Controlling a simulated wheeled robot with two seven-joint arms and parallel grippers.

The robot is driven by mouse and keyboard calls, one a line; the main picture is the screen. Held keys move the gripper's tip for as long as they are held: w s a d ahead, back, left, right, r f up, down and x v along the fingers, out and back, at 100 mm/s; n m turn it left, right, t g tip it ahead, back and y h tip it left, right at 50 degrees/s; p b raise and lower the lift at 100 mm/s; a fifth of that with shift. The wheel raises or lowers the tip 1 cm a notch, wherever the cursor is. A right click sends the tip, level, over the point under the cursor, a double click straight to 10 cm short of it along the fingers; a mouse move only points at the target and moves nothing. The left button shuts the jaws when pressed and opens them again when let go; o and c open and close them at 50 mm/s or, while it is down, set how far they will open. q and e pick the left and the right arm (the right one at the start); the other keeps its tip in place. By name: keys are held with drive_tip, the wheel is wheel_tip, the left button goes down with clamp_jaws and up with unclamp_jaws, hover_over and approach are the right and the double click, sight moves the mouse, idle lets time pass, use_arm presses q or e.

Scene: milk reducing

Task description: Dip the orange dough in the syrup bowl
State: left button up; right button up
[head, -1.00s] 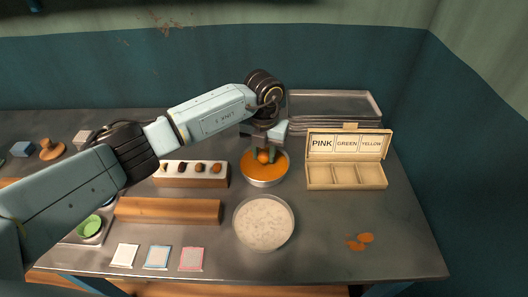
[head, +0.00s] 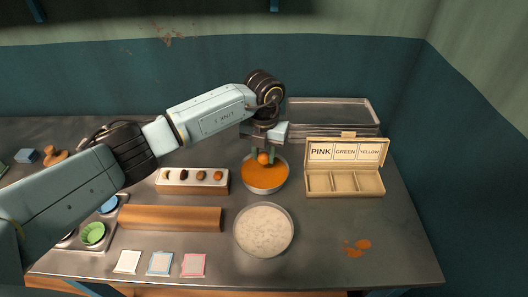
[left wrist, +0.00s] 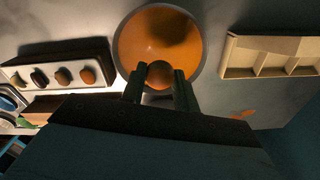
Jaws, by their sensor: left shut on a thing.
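The syrup bowl (head: 265,181) is a round bowl filled with orange liquid near the middle of the counter. My left gripper (head: 264,156) reaches over its back part from above, fingers pointing down. It is shut on the small round orange dough (head: 263,159). The left wrist view shows the dough (left wrist: 159,75) between the two dark fingertips (left wrist: 160,80), over the near edge of the syrup bowl (left wrist: 150,40). I cannot tell whether the dough touches the syrup. My right gripper is not in view.
A pale, grainy-filled bowl (head: 264,231) stands in front. A compartment box (head: 345,183) labelled PINK, GREEN, YELLOW is at right, with metal trays (head: 333,113) behind. A holder (head: 193,188) with several dark pieces and a wooden bar (head: 170,218) are at left. Orange splashes (head: 357,247) mark the front right counter.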

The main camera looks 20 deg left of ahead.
sight(264, 153)
use_arm(q)
wheel_tip(264, 153, up, 4)
drive_tip(key=p, duration=0.3)
drive_tip(key=shift+r, duration=0.1)
idle(0.6)
